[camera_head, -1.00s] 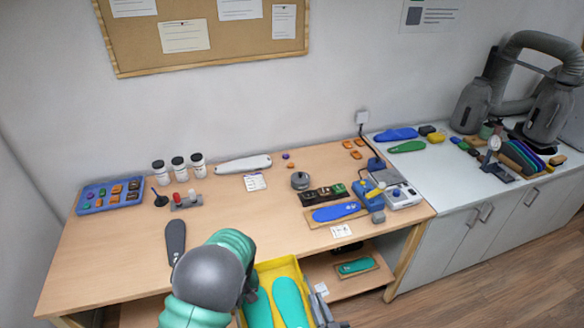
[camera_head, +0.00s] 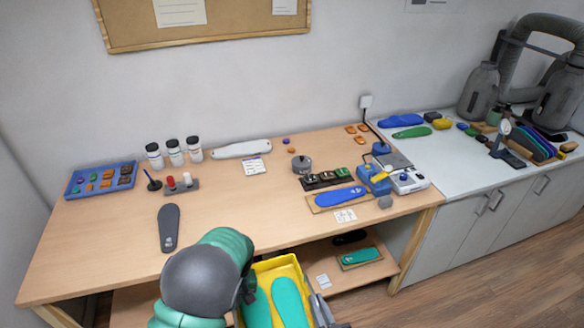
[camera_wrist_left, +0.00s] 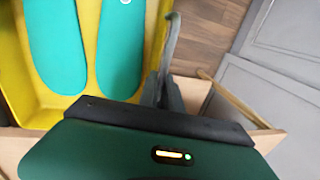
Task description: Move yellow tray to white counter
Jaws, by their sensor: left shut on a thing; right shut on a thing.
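The yellow tray (camera_head: 288,263) is at the bottom of the head view, in front of the wooden table, with two teal insoles in it. My left gripper (camera_head: 248,290) is shut at the tray's left side, mostly hidden by my arm. My right gripper (camera_head: 320,308) is shut on the tray's right side. In the left wrist view, the tray (camera_wrist_left: 60,113) fills the upper left, with a grey finger at its right edge. The white counter (camera_head: 460,150) stands to the right of the table, with items along its back.
The wooden table (camera_head: 120,230) holds a blue tray (camera_head: 101,180), bottles, a dark insole and tools. Below it, a shelf (camera_head: 345,278) carries a green insole. The counter's front middle is clear; grey jugs and a hose stand at its far right.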

